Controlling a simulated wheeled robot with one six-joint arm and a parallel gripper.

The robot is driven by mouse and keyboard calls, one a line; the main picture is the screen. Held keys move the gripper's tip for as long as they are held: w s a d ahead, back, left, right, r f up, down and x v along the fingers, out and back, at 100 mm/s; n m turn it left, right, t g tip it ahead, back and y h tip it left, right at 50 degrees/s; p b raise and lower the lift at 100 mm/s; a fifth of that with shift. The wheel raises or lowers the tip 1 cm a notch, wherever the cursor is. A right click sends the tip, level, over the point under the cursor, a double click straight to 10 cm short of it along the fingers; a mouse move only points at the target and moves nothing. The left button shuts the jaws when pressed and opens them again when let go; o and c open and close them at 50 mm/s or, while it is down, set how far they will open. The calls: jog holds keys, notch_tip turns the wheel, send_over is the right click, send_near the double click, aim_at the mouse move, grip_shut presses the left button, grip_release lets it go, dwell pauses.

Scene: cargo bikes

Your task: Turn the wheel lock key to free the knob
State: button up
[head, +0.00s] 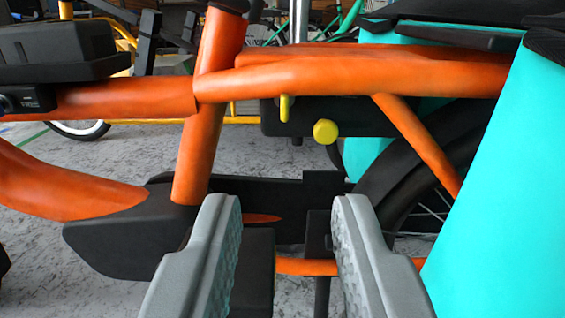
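The wheel lock key (284,108) is a small yellow upright tab on the black lock housing (362,118), just under the orange frame tube. The yellow round knob (325,131) sits on the same housing, a little to the right and lower. My gripper (284,210) is open, its two grey textured fingers apart at the bottom of the view. Nothing is held between the fingertips. Key and knob are beyond and above the fingertips, apart from them. Neither is covered by the fingers.
The orange bike frame (300,77) runs across above the lock. A turquoise pannier (500,170) bulges in at the right, beside the black rear wheel (430,150). A black chain guard (125,232) lies lower left. Grey floor (50,165) and other bikes show behind.

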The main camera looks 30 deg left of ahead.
aim_at(285, 108)
jog(key=x, duration=1.1)
jog(key=f+x, duration=0.1)
jog(key=x, duration=0.5)
jog(key=shift+w+a+f, duration=0.1)
jog(key=shift+w+a, duration=0.1)
jog(key=shift+w, duration=0.05)
grip_shut()
